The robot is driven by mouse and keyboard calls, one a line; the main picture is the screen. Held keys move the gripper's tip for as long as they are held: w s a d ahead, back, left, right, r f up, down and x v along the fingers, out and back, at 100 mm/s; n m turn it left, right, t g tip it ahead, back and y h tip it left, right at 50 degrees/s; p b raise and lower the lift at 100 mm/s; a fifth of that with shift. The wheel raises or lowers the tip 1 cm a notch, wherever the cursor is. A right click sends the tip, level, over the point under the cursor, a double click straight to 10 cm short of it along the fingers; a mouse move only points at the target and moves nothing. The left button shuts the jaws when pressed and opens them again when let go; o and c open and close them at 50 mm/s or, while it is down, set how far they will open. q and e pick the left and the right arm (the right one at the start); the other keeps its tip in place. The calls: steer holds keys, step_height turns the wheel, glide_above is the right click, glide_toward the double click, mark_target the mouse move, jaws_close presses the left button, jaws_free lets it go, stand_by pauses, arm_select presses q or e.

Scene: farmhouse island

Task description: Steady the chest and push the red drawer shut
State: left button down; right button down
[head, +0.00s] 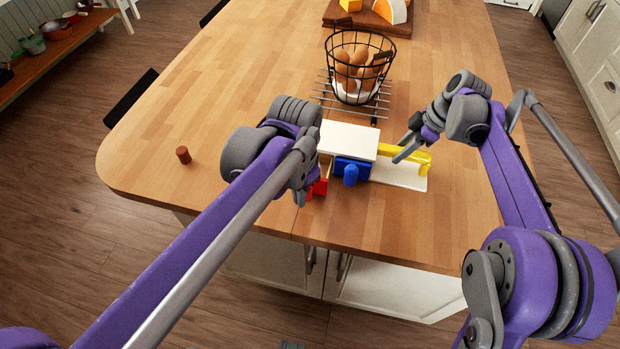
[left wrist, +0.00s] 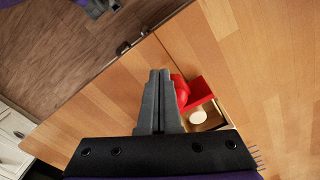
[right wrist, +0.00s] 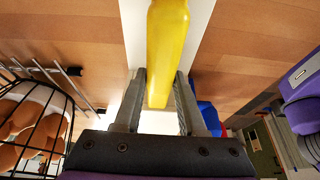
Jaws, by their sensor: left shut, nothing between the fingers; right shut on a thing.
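The chest (head: 347,139) has a white top and stands near the counter's front edge. Its blue drawer (head: 352,168) with a blue knob faces the front. The red drawer (head: 320,187) is partly hidden behind my left gripper (head: 301,198). In the left wrist view the red drawer (left wrist: 200,92) stands out open, with a round cream thing (left wrist: 198,117) inside. My left gripper (left wrist: 158,75) is shut and empty, close beside the red knob (left wrist: 181,91); contact is unclear. My right gripper (head: 402,155) is shut on the yellow handle (head: 425,160), which also shows in the right wrist view (right wrist: 167,50).
A wire basket of eggs (head: 360,70) stands on a metal rack (head: 325,97) behind the chest. A small brown cylinder (head: 183,154) stands on the left of the wooden counter (head: 230,90). A white board (head: 405,176) lies under the handle. The counter's left is mostly clear.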

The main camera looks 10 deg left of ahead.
arm_select(q)
steer(key=shift+w, duration=0.1)
arm_select(e)
steer(key=shift+f, duration=0.15)
arm_select(q)
steer(key=shift+w, duration=0.65)
steer(key=shift+w, duration=3.15)
step_height(320, 180, up, 7)
steer(key=s, duration=0.1)
steer(key=shift+s, duration=0.2)
